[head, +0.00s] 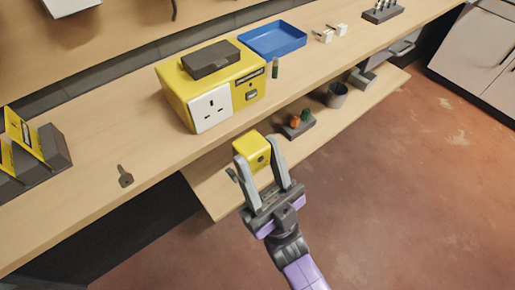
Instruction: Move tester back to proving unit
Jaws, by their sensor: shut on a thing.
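My gripper (260,160) is shut on a small yellow block-like thing with a dark round spot, which I take to be the tester (251,149). It is held in front of the bench's front edge, apart from the bench top. A large yellow box with a white socket face (211,108), which looks like the proving unit, stands on the bench behind and to the left of my gripper. A dark grey block (210,60) lies on top of the box. The lower part of the tester is hidden by my gripper's fingers.
A blue tray (272,40) sits behind the box. A small dark key-like piece (125,177) lies on the bench, with yellow-and-black items (35,147) far left. A lower shelf (212,185) holds a dark cup (336,95) and small orange and green parts (298,122).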

